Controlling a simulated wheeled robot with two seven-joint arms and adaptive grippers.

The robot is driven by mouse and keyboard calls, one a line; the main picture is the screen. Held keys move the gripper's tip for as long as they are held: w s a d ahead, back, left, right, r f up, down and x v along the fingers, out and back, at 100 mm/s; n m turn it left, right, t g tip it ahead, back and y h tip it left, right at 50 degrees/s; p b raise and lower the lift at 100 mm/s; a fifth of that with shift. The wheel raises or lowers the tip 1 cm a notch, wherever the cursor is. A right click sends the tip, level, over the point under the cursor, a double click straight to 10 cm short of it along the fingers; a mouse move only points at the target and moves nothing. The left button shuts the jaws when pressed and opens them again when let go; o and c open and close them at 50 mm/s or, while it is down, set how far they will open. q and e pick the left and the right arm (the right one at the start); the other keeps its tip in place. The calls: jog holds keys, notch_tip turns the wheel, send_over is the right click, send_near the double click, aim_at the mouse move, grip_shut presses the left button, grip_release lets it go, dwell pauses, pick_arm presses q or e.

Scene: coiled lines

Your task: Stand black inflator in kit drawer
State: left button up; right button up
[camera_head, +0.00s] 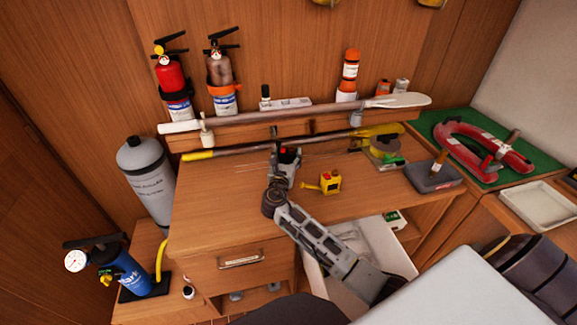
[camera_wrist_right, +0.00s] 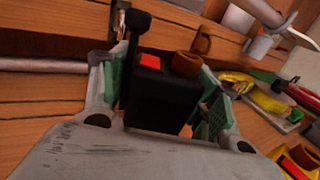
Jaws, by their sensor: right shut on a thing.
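My right gripper (camera_head: 284,162) is above the back middle of the desk, its arm reaching in from the lower right. It is shut on the black inflator (camera_wrist_right: 158,100), a dark boxy body with a red patch on top, between the green-padded fingers in the right wrist view. In the head view only a small dark and red part of the inflator (camera_head: 289,152) shows; the gripper hides the rest. An open pale drawer (camera_head: 398,258), seemingly the kit drawer, sits below the desk's right side, partly hidden by my arm. My left gripper is out of view.
Paddles (camera_head: 295,112) lie along the back. A grey tray (camera_head: 433,177) is at the right edge. The desk's left side is clear.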

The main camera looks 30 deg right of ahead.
jog(key=shift+f, duration=0.3)
jog(key=shift+f, duration=1.85)
jog(key=shift+f+b, duration=0.15)
jog(key=shift+b, duration=0.15)
jog(key=o, duration=0.8)
jog(key=shift+o, duration=0.2)
jog(key=v, duration=1.2)
